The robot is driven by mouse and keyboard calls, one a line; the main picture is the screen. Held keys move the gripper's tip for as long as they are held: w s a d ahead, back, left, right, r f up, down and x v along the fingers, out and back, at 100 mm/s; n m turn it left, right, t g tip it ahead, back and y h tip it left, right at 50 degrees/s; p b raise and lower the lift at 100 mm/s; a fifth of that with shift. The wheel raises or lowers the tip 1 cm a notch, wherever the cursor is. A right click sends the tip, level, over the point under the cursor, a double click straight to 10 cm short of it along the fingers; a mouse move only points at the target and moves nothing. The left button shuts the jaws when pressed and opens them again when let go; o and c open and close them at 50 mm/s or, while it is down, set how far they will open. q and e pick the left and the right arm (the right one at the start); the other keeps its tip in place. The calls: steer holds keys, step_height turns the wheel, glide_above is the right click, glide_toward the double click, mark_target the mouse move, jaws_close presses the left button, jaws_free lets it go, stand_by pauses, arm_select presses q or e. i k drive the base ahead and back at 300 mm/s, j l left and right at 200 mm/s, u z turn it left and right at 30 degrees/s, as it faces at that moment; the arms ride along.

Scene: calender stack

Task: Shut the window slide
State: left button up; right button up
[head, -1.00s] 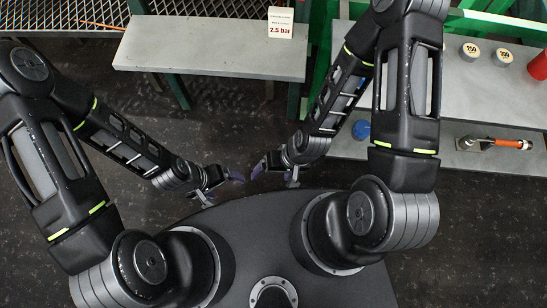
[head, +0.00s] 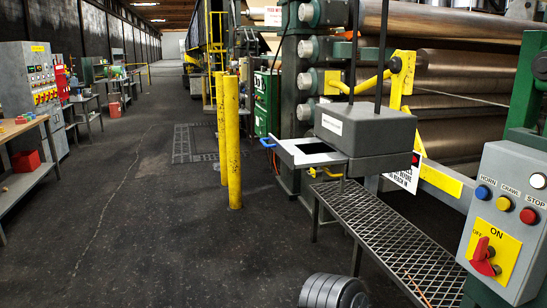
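A grey box (head: 365,128) with a white label hangs at the right of centre, in front of the large rollers. A flat light-grey slide plate (head: 326,158) sticks out of the box to the left, with a dark rectangular opening in it. A small blue handle (head: 267,142) is at its left end. The part of the plate inside the box is hidden. Neither of my grippers is in view; only a rounded grey part of my arm shows at the bottom edge.
A mesh step (head: 392,235) stands below the box. Yellow posts (head: 233,140) stand left of the slide. A control box (head: 507,215) with buttons and a red switch is at the right. The dark floor at left centre is clear; benches line the left wall.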

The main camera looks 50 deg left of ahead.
mark_target(299, 153)
steer(key=u, duration=1.7)
